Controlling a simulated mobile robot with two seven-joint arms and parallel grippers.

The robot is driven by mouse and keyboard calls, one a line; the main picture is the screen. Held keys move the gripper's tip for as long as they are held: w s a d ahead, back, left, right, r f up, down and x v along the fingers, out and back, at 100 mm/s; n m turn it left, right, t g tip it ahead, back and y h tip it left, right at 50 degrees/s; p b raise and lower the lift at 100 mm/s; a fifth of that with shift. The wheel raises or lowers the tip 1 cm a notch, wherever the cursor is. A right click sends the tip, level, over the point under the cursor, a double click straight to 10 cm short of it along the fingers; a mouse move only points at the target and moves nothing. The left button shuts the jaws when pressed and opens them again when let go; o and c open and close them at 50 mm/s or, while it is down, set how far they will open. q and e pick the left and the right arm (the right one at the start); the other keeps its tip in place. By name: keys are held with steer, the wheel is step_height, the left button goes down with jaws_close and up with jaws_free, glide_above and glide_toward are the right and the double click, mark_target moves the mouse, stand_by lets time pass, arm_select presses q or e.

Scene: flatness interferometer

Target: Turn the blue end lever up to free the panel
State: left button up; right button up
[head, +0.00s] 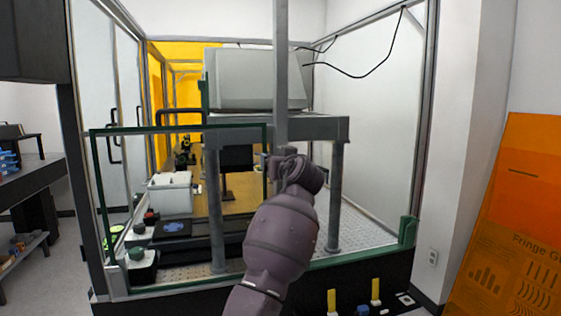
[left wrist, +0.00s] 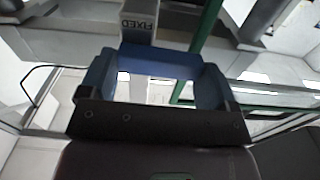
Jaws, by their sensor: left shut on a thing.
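My left gripper (head: 297,172) is raised in front of the grey upright post (head: 281,80) of the enclosure. In the left wrist view my left gripper (left wrist: 158,72) has its fingers on either side of a short blue bar, the blue end lever (left wrist: 160,61), and is shut on it. The lever lies crosswise in that view, just below a grey block marked FIXED (left wrist: 138,18). In the head view my gripper hides the lever. The panel (head: 180,128), clear with a green frame, stands left of the post. My right gripper is not in view.
Behind the post is a grey bench frame (head: 325,128) with a large grey housing (head: 255,80). A white bin (head: 170,193) stands at left. Yellow handles (head: 375,290) stand on the dark front ledge. An orange board (head: 515,220) leans at right.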

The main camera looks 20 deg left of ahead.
arm_select(q)
steer(key=shift+w+d+r+m+p, duration=0.35)
steer(key=shift+m+p, duration=0.9)
steer(key=shift+m, duration=1.6)
steer(key=shift+w+d+r+m+p, duration=0.15)
steer(key=shift+d+r+m+p, duration=0.2)
steer(key=shift+m+p, duration=1.7)
steer(key=shift+w+d+r+m+p, duration=0.25)
steer(key=shift+d+m+p, duration=0.2)
steer(key=shift+m, duration=3.15)
steer(key=o, duration=0.8)
